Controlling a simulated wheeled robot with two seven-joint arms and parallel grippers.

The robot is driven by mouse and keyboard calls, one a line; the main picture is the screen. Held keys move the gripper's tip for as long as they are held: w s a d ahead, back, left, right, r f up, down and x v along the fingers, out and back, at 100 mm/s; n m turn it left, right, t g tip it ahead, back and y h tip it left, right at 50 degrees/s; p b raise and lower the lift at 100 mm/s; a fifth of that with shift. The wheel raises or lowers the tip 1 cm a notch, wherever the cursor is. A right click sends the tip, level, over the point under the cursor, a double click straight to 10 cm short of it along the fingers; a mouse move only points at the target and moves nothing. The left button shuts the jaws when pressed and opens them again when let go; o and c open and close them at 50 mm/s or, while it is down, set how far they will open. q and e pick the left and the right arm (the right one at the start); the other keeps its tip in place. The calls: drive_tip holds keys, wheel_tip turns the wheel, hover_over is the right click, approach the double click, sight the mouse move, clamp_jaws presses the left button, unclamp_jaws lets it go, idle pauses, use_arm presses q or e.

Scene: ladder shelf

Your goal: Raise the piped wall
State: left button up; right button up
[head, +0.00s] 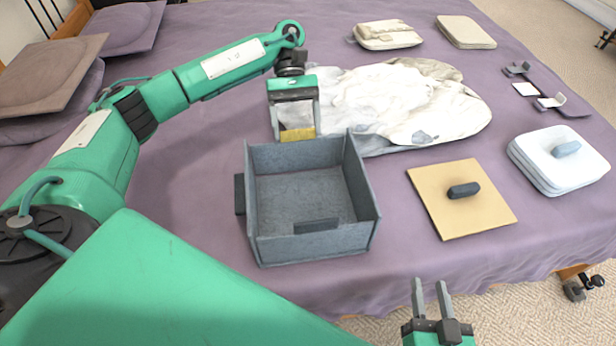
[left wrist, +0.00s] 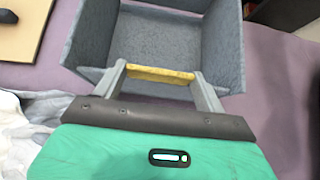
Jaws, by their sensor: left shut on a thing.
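A grey open-topped box (head: 255,225) stands on the purple-covered table, with dark tabs on its left and near sides. A yellow strip of piping (head: 297,134) runs along its far side; it also shows in the left wrist view (left wrist: 160,74). My left gripper (head: 297,138) reaches in from behind the box and is shut on this yellow-piped wall edge, the strip spanning between its fingers. The wall's exact tilt is unclear. The box's side walls stand upright. My right gripper (head: 430,284) is open and empty at the near right, apart from the box.
A crumpled white cloth (head: 390,100) lies behind and right of the box. To the right are a tan board (head: 450,210) with a dark handle, a white stack (head: 535,165) and a dark strip with clips (head: 560,103). Folded pads (head: 467,32) lie at the back.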

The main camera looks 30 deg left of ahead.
use_arm(q)
drive_tip(key=o, duration=1.2)
drive_tip(key=shift+v, duration=0.9)
drive_tip(key=shift+p+v, duration=0.4)
drive_tip(key=shift+v, duration=0.45)
drive_tip(key=shift+p+v, duration=1.6)
drive_tip(key=shift+v, duration=0.2)
